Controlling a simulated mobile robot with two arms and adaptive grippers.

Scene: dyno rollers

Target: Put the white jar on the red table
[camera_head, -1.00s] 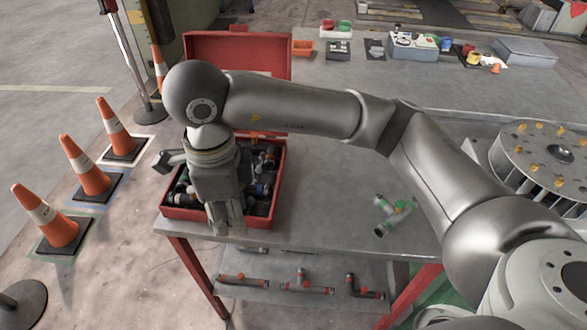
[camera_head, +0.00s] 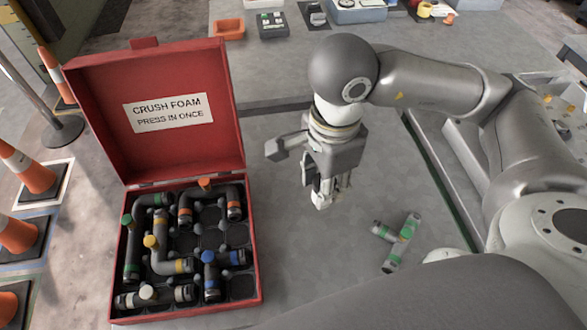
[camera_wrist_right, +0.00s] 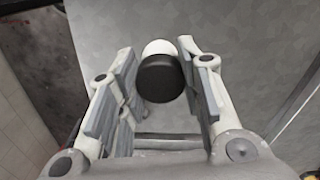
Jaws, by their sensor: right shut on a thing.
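My right gripper (camera_head: 322,197) hangs over the grey top of the red table (camera_head: 285,255), between the red case and the green-banded pipe piece. It is shut on the white jar (camera_wrist_right: 158,47), which shows between the fingers in the right wrist view with a black end (camera_wrist_right: 160,78) toward the camera. In the head view only a small pale part shows at the fingertips, and I cannot tell whether it touches the tabletop. The left gripper is not in view.
An open red case (camera_head: 185,315) with several pipe pieces stands on the table at left, its lid (camera_head: 165,75) raised. A green-banded pipe piece (camera_head: 402,242) lies at right. Orange cones (camera_head: 30,175) stand on the floor at left. The tabletop between case and pipe piece is clear.

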